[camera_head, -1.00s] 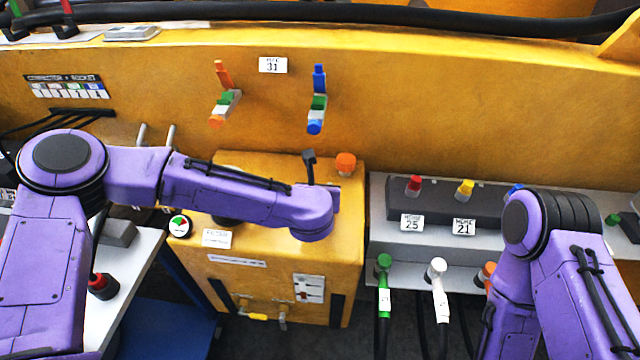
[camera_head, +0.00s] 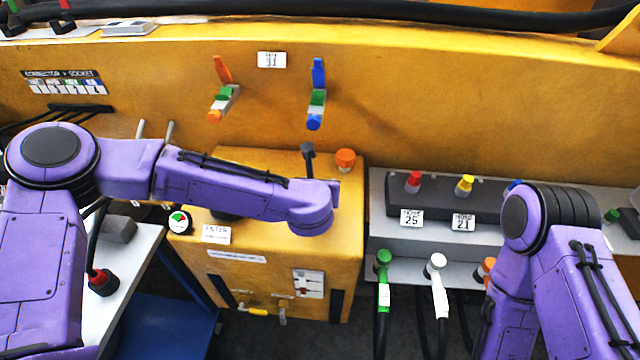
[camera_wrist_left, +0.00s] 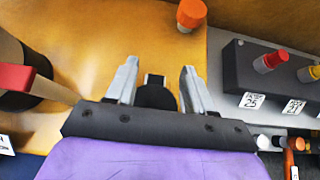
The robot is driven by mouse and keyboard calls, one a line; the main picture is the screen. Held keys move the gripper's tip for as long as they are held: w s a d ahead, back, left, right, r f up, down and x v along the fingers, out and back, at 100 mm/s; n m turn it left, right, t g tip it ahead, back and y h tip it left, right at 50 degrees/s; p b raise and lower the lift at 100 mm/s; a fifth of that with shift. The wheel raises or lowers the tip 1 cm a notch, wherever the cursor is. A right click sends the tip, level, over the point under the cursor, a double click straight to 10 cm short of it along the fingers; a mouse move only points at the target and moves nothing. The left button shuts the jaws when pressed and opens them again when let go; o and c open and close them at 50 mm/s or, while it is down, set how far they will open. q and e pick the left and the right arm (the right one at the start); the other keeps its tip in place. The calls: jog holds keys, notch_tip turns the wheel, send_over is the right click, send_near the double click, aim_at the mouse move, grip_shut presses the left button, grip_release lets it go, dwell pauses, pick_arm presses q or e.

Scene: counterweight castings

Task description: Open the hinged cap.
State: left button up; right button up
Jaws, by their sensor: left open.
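On the yellow box (camera_head: 290,262) in the middle, a dark round fitting (camera_head: 226,217) shows partly behind my left forearm. In the left wrist view this fitting (camera_wrist_left: 14,72) lies at the left edge, with a red bar (camera_wrist_left: 25,78) beside it. It looks like the hinged cap, but I cannot tell whether it is open. My left gripper (camera_wrist_left: 158,72) is open and empty above the box. A black round piece (camera_wrist_left: 155,93) shows between its fingers; I cannot tell whether they touch it. My wrist hides the fingers in the head view. My right gripper is out of view.
An orange knob (camera_head: 345,159) stands at the box's back right and shows beyond the fingers (camera_wrist_left: 191,13). A grey ledge with a dark socket block (camera_head: 440,200) lies to the right. Green and blue levers (camera_head: 317,97) stick out of the yellow wall behind.

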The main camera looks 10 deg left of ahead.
pick_arm(q)
jog(key=b+v, duration=0.2)
jog(key=v, duration=0.7)
jog(key=shift+s, duration=0.1)
